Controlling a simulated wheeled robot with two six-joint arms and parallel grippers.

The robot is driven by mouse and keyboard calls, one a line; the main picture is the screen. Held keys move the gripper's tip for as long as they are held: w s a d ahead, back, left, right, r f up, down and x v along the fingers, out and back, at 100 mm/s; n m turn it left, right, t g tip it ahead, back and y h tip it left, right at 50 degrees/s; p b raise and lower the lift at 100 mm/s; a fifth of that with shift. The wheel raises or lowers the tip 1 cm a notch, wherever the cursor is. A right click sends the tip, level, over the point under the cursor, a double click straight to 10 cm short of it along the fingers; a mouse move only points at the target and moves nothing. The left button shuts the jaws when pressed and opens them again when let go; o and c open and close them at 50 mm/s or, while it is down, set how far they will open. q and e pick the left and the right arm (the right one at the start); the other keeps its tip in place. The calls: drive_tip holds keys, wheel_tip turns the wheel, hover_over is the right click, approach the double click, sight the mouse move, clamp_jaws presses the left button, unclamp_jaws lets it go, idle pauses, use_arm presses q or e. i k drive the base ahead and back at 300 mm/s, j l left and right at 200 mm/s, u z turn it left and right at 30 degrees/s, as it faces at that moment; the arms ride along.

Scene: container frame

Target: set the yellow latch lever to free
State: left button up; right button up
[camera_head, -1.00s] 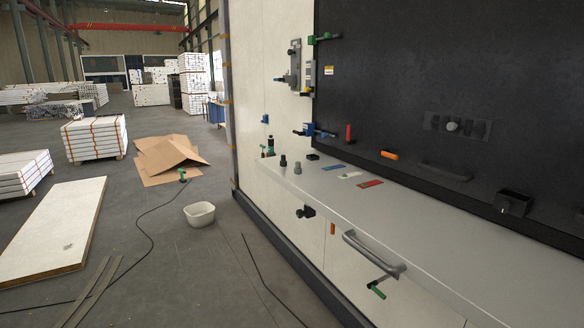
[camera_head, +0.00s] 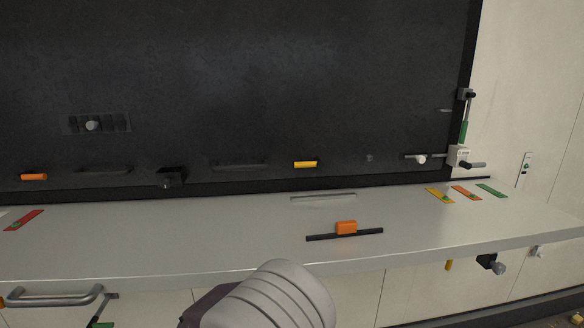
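A short yellow lever (camera_head: 305,164) lies level on the lower part of the dark panel, right of the middle of the head view. It looks like the yellow latch lever, but any marking by it is too small to read. A small yellow piece (camera_head: 448,265) also hangs below the counter's front edge at the right. A rounded, pale, ribbed part of my own arm shows at the bottom middle, in front of the counter's edge. Neither gripper is in view.
A grey counter (camera_head: 180,245) runs below the dark panel (camera_head: 270,80). An orange block on a black bar (camera_head: 345,228) sits on it. An orange lever (camera_head: 33,177) is at the left. A grey handle (camera_head: 55,298) juts out at lower left. Colored plates (camera_head: 465,192) lie at the right.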

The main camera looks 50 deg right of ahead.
sight(316, 162)
drive_tip(key=z, duration=2.05)
